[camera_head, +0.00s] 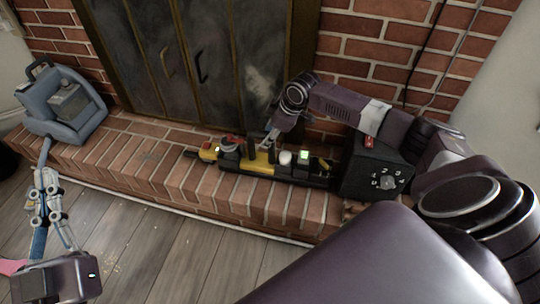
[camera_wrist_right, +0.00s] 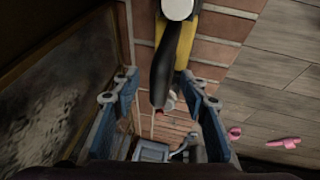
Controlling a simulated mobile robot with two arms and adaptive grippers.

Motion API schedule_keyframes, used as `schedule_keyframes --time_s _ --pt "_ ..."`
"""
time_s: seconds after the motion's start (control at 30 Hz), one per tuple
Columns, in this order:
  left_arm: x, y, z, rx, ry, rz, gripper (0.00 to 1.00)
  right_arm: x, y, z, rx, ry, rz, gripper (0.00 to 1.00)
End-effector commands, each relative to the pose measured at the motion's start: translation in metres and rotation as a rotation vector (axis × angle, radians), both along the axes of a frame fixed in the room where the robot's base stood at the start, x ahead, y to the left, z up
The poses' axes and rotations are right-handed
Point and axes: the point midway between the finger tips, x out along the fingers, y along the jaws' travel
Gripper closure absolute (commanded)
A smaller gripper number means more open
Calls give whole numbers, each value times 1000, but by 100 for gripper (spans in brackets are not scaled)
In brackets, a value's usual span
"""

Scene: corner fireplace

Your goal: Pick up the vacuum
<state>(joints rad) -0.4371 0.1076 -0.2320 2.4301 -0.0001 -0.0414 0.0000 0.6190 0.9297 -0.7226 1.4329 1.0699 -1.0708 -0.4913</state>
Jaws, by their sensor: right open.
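A blue-grey vacuum-like machine (camera_head: 62,102) with a dark handle on top stands at the left end of the brick hearth. Part of it shows upside down at the bottom of the right wrist view (camera_wrist_right: 152,151). My left gripper (camera_head: 45,160) is in front of its lower edge; whether they touch is unclear. My right gripper (camera_head: 268,146) is over a long yellow and black item (camera_head: 262,163) on the hearth. In the right wrist view my right gripper (camera_wrist_right: 163,95) is open, its blue pads apart, with a dark grip of that item showing between and beyond them.
A black box with a dial (camera_head: 376,178) stands at the right of the hearth. Dark metal fireplace doors (camera_head: 190,60) rise close behind. Pink items (camera_wrist_right: 284,143) lie on the wood floor (camera_head: 150,240), which is otherwise mostly clear in front of the hearth.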

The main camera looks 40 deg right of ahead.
Motion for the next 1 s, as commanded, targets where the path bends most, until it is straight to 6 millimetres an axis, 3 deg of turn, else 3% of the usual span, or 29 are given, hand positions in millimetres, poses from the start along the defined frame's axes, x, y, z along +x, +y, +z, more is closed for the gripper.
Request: schedule_keyframes --time_s 0.07,0.4,1.0 --pt "0 0 0 0 1 0 100 0 0 0 0 0 0 63" --pt "0 0 0 1 2 0 100 0 0 0 0 0 0 100" --pt "0 0 0 1 3 0 100 3 0 5 0 -9 0 100"
